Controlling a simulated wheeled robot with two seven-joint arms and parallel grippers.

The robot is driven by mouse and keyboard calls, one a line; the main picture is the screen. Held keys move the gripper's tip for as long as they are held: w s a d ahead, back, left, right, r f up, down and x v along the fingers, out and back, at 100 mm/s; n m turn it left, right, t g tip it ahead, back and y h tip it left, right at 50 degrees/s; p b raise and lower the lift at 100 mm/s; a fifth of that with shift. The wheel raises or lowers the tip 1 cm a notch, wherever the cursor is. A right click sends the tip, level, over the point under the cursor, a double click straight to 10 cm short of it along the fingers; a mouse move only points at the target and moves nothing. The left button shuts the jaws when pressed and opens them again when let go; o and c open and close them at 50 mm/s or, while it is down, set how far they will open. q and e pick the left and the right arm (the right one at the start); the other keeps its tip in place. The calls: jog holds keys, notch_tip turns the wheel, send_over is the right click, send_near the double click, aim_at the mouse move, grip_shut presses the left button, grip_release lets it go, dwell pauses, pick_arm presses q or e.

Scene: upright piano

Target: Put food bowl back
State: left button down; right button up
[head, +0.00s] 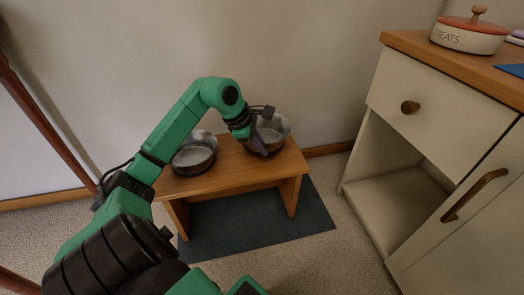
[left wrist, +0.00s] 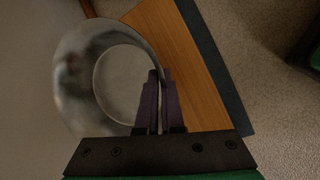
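A metal bowl (head: 274,128) with a dark lower part is at the right end of a small wooden stand (head: 235,163). My left gripper (head: 260,146) is at this bowl's near side. In the left wrist view, the purple fingers (left wrist: 160,103) are close together at the rim of the bowl (left wrist: 75,75) and appear shut on its wall. The bowl overlaps the stand's end; I cannot tell whether it rests on it or is just above. A second similar bowl (head: 193,158) sits at the stand's left end. My right gripper is not in view.
A dark blue mat (head: 250,222) lies under the stand on the carpet. The wall is close behind. A white cabinet (head: 436,112) with an open lower shelf stands at right, with a treats jar (head: 470,35) on top. A brown wooden pole (head: 45,125) is at left.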

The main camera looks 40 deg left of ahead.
pick_arm(q)
notch_tip(320, 180, down, 4)
jog(key=shift+r+b, duration=0.25)
jog(key=shift+b, duration=0.55)
jog(key=shift+r, duration=0.1)
jog(key=c, duration=1.4)
grip_release()
jog(key=o, duration=0.3)
jog(key=shift+o, duration=0.2)
